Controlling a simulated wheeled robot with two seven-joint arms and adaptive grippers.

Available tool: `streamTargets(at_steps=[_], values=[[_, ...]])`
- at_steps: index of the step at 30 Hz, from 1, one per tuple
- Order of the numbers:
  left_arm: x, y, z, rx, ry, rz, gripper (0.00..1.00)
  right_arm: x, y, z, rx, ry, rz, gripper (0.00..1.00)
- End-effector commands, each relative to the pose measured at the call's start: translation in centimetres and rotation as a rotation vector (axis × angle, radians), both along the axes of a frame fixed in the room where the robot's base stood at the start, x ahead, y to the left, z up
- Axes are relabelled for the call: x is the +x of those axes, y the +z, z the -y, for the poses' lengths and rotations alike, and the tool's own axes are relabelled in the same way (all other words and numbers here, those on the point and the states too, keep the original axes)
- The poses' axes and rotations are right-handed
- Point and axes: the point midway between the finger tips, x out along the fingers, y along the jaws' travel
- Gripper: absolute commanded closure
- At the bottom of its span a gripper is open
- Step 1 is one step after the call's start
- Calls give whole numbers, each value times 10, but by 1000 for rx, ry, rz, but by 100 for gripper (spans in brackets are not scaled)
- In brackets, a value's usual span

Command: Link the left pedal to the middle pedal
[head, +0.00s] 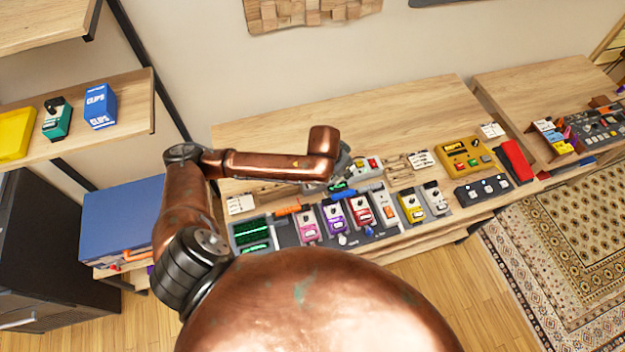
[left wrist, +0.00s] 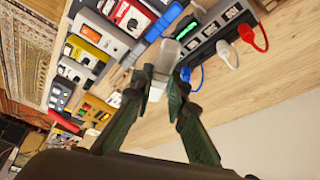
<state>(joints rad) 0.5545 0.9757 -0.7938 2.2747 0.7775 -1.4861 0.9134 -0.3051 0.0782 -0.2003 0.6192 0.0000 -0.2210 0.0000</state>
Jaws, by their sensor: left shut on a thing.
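A row of small pedals stands along the table's front. The pink pedal (head: 308,225) is at the left, the purple pedal (head: 335,218) beside it, and the red pedal (head: 361,212) to its right. Which is the middle pedal is not marked. My left gripper (left wrist: 167,75) is shut on a pale grey, plug-like piece (left wrist: 167,54) held above the table behind the pedals. A blue cable (left wrist: 196,76) shows close to its fingertips; whether it joins the held piece I cannot tell. In the head view my arm mostly hides this gripper. My right gripper is not in view.
A grey box (left wrist: 215,30) with red, white and blue leads lies close to my left gripper. A yellow pedal (head: 410,207), a grey pedal (head: 436,198) and a larger yellow unit (head: 463,155) stand to the right. Bare wood (head: 400,108) is free at the back.

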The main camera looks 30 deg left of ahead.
Motion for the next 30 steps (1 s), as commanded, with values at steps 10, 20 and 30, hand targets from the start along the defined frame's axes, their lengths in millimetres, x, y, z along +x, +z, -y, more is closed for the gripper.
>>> streamTargets(at_steps=[10, 20, 30], values=[[-33, -24, -32, -4, -264, -13, 100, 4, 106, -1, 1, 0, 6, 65], [-68, -49, -55, -3, -428, -8, 100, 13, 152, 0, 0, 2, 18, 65], [-72, -63, -58, -2, -447, -6, 100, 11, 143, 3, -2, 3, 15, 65]])
